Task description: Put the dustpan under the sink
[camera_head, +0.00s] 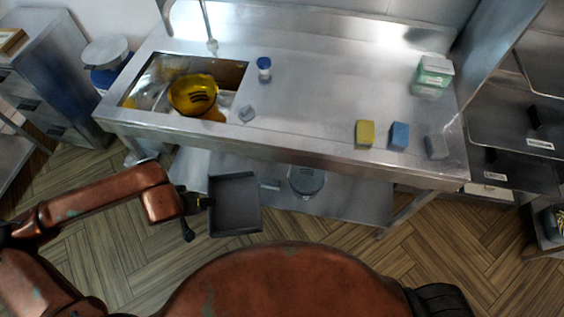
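The dark grey dustpan (235,222) is in front of the sink counter. Its open pan faces up and its short handle points left. My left gripper (203,202) is at the handle and appears shut on it; the fingers are small and dark. The pan overlaps the front edge of the lower shelf in the picture; I cannot tell whether it touches it. The steel sink (238,75) is set in the left of the counter, with a yellow colander (193,93) inside. My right gripper is not in view.
The lower shelf (345,198) under the counter holds a round grey container (306,180). On the counter are a yellow sponge (365,133), a blue sponge (399,136), a grey block (436,147), a blue-capped jar (264,69) and a green-white box (434,71). The shelf's right part is clear.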

